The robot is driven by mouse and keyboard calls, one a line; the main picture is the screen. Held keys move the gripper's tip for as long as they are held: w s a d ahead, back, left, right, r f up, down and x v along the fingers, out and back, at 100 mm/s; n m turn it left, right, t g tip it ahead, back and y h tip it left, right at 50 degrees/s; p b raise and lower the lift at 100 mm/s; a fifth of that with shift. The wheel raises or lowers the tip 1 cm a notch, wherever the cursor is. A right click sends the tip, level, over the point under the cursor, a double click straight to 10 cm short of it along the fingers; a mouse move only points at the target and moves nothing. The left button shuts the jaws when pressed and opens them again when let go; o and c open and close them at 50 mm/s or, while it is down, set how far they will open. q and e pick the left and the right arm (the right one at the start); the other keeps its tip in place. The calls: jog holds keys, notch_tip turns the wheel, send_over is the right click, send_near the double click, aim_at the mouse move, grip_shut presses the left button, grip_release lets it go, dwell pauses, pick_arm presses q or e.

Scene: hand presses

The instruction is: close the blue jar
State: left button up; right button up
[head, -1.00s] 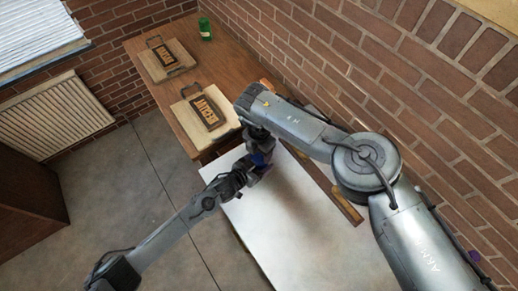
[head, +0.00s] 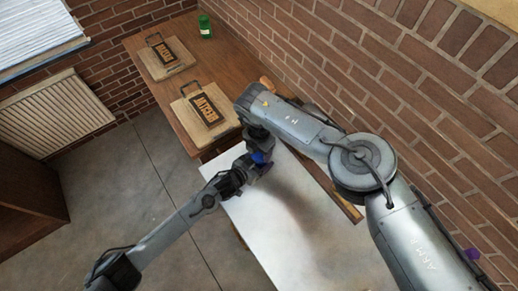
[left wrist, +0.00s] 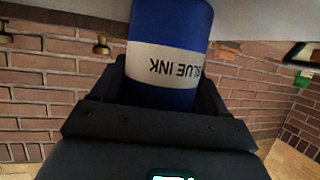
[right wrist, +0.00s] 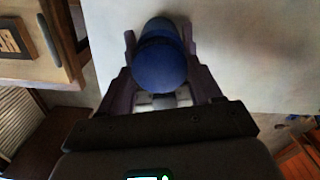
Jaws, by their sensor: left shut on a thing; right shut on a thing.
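The blue jar (left wrist: 172,40) shows large in the left wrist view, with a white "BLUE INK" label that reads upside down. My left gripper (left wrist: 165,95) is shut on its body. A round blue lid (right wrist: 160,62) faces the camera in the right wrist view, between the fingers of my right gripper (right wrist: 163,75), which is shut on it. A pale patch shows just below the lid there; whether lid and jar touch is hidden. In the head view, both grippers meet over the white table top (head: 285,220), where only a small bit of blue (head: 262,157) shows.
A wooden bench (head: 150,98) along the brick wall holds two wooden boards with dark lettered plates (head: 172,50) (head: 205,108) and a green jar (head: 205,27). A small purple thing (head: 473,254) is at the right edge. The front of the white table is clear.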

jog(key=shift+f, duration=0.3)
pick_arm(q)
grip_shut()
pick_arm(e)
jog(key=m, duration=0.3)
jog(key=shift+a, duration=0.1)
jog(key=m, duration=0.3)
jog(key=shift+m, duration=0.3)
jog(key=o, duration=1)
jog(key=shift+r, duration=2.3)
jog(key=shift+c, duration=0.4)
